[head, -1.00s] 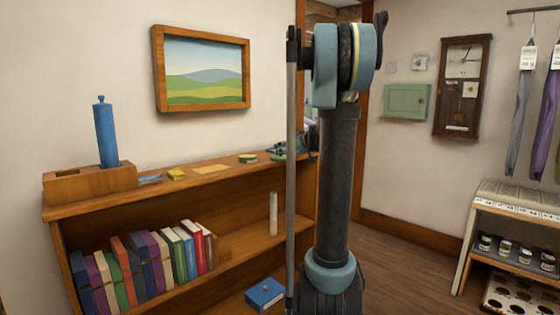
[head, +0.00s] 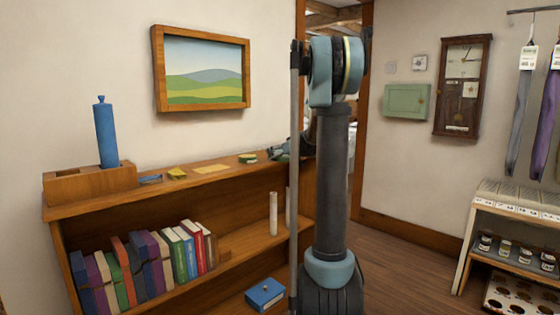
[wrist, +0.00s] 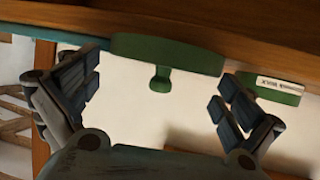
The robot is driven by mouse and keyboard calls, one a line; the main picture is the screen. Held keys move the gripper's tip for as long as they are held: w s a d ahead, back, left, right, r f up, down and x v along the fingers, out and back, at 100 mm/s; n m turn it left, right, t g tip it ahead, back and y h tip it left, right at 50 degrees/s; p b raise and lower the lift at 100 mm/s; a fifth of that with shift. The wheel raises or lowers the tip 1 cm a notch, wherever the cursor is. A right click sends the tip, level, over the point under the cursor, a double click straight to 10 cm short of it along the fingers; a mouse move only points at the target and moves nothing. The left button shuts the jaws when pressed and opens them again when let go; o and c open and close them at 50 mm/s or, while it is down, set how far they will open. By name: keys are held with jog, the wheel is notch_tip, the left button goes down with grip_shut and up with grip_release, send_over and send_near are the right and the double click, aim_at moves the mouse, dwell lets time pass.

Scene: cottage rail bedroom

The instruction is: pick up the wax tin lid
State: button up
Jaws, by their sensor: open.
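The wax tin lid (wrist: 168,55) is a flat green disc with a small green knob, seen edge-on in the wrist view. That view appears upside down, with the lid against the wooden shelf top (wrist: 230,25). My gripper (wrist: 158,84) is open, with one finger on each side of the knob and neither touching it. A green tin (wrist: 262,82) with a white label stands beside the right finger. In the head view my gripper (head: 281,150) is at the right end of the shelf top, and the lid cannot be made out there.
A green and yellow tin (head: 248,158), a yellow card (head: 198,169), a yellow item (head: 176,173) and a wooden box (head: 90,182) with a blue cylinder (head: 106,133) line the shelf top. A framed picture (head: 156,70) hangs above.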

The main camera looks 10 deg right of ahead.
jog(key=c, duration=0.9)
jog(key=shift+r, duration=0.15)
